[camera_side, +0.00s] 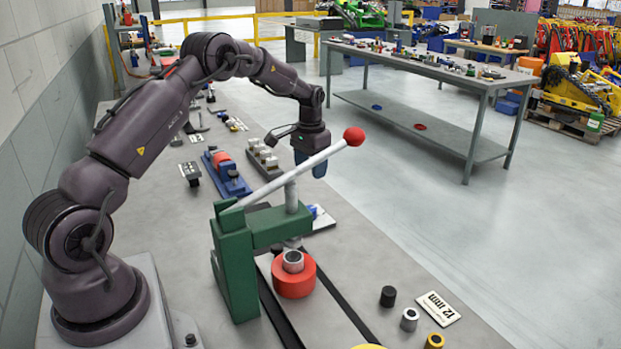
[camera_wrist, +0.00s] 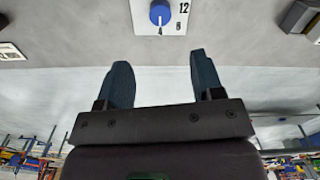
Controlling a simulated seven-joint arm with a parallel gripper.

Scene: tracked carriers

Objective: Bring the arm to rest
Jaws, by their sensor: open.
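My gripper (camera_side: 316,172) hangs pointing down over the bench (camera_side: 205,262), behind the press lever's red knob (camera_side: 354,136). In the wrist view its two blue fingers (camera_wrist: 160,66) are spread apart with nothing between them. A blue dial (camera_wrist: 160,12) on a white plate with numbers lies ahead of the fingertips. The green press (camera_side: 238,252) stands in front with its pale lever raised to the right. A red carrier (camera_side: 293,281) with a grey ring on it (camera_side: 293,261) sits beside the press between dark rails. The lever hides part of the gripper in the side view.
A blue fixture (camera_side: 227,174) and a block holder (camera_side: 264,160) lie behind the press. A wall runs along the left; open floor lies right.

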